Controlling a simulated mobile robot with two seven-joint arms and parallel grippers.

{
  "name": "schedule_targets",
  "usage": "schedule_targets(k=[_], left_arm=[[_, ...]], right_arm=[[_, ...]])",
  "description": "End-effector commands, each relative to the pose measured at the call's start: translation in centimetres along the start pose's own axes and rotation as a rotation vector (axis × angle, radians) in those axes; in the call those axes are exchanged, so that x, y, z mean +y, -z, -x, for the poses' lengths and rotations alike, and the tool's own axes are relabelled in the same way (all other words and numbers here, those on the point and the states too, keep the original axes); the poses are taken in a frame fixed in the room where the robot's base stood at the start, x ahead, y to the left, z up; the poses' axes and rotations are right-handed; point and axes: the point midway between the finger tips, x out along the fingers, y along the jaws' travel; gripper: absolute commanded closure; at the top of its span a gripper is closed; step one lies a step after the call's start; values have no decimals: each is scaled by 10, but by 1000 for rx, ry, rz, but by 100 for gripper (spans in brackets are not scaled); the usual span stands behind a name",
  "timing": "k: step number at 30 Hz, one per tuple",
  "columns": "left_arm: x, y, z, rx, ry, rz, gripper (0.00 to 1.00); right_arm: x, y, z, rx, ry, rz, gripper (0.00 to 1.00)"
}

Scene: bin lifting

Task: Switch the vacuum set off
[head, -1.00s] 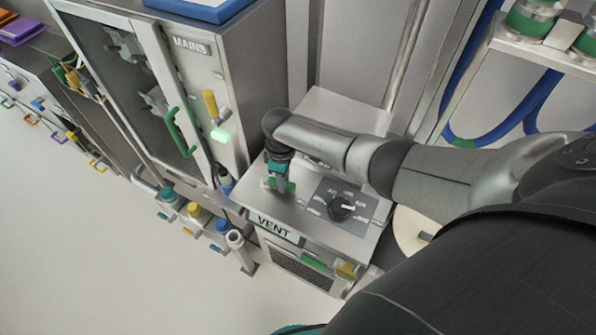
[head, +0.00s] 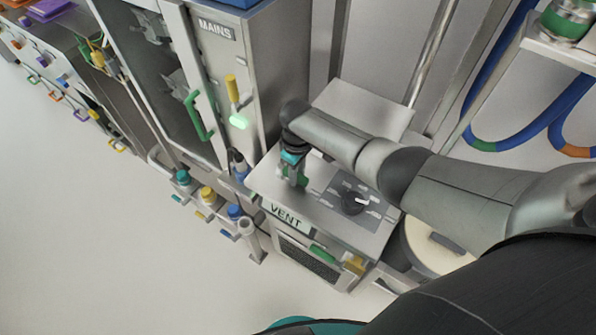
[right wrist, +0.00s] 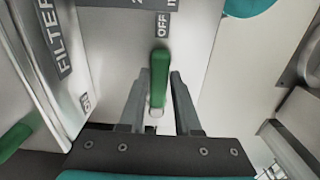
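A steel box (head: 262,183) with a VENT plate (head: 286,215) on its front edge stands in the middle of the head view. Its top has a black dial (head: 355,202) and a green lever (right wrist: 158,78). In the right wrist view, the lever stands beside an OFF label (right wrist: 162,25); a second label beside OFF is cut off. My right gripper (head: 299,182) points down at the box top, left of the dial. Its fingers (right wrist: 160,74) stand on either side of the lever, with narrow gaps showing. My left gripper is not in view.
A MAINS cabinet (head: 262,75) with a yellow lever (head: 232,88), a lit green button (head: 238,122) and a green door handle (head: 196,118) stands left of the box. Capped bottles (head: 207,195) stand below it. Blue hoses (head: 490,145) hang at right. The floor at left is clear.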

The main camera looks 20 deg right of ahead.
Motion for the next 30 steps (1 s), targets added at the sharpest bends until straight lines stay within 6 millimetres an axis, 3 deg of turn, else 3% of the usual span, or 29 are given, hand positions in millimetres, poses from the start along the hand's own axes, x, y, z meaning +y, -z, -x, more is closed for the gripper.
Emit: schedule_targets(k=[1, 6, 17, 30], left_arm=[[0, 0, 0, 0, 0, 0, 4], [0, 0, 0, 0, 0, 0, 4], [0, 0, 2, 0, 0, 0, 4], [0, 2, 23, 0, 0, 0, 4]], right_arm=[[0, 0, 0, 0, 1, 1, 61], [0, 0, 0, 1, 0, 3, 43], [0, 0, 6, 2, -2, 5, 43], [0, 1, 79, 4, -2, 5, 43]])
